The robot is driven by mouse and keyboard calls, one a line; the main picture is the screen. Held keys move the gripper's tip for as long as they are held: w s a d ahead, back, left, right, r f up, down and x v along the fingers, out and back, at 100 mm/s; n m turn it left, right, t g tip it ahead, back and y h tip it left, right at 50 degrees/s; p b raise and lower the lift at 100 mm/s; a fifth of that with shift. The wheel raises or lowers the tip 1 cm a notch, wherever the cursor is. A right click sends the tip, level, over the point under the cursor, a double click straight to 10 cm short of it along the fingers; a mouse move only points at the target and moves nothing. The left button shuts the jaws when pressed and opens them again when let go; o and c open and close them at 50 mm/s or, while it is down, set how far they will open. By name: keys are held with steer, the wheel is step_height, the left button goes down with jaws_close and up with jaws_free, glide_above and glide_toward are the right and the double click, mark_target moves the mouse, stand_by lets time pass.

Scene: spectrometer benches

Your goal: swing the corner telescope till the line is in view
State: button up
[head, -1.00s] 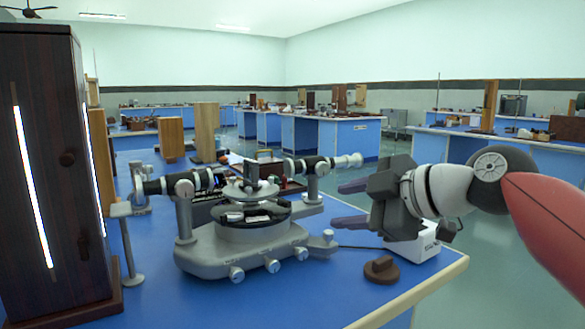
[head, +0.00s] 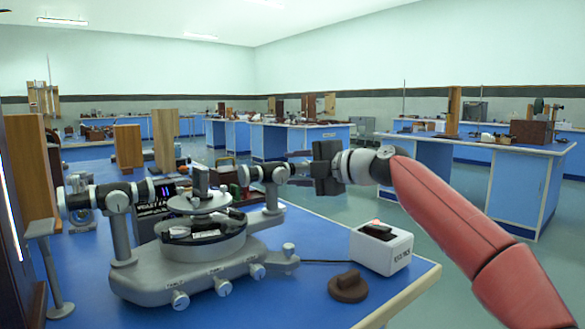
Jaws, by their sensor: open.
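The grey spectrometer (head: 185,283) stands on the blue bench top, with a round table and prism-like block at its centre. Its right-hand telescope (head: 262,174), on a post, points right toward my gripper. A second tube (head: 100,197) points left toward the dark cabinet. My gripper (head: 300,169) is open, fingers pointing left, level with the telescope's eyepiece end, which appears between or just behind the fingers. I cannot tell whether they touch it. A small dark screen (head: 164,192) behind the spectrometer shows violet lines; its text is partly hidden.
A white box (head: 393,255) with a small red light and a brown puck (head: 348,286) stand on the bench's right corner (head: 405,305). A dark cabinet (head: 20,285) with a bright slit is at the left edge, near a small stand (head: 50,265). Open floor lies to the right.

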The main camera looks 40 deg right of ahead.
steer(key=shift+w+a+f, duration=0.1)
steer(key=shift+w, duration=0.45)
steer(key=shift+c, duration=0.2)
jaws_close()
steer(key=shift+s+a+f+h+b, duration=0.15)
steer(key=shift+s+b, duration=0.1)
steer(key=shift+b, duration=0.25)
steer(key=shift+s+d+f+h+b, duration=0.15)
steer(key=shift+s+b, duration=0.1)
steer(key=shift+b, duration=0.25)
steer(key=shift+a+r+m, duration=0.1)
steer(key=shift+r+m, duration=0.2)
steer(key=shift+o, duration=0.2)
jaws_free()
steer(key=shift+s, duration=0.1)
steer(key=s, duration=0.5)
steer(key=s+d+r, duration=0.1)
steer(key=s, duration=0.1)
steer(key=shift+s, duration=0.3)
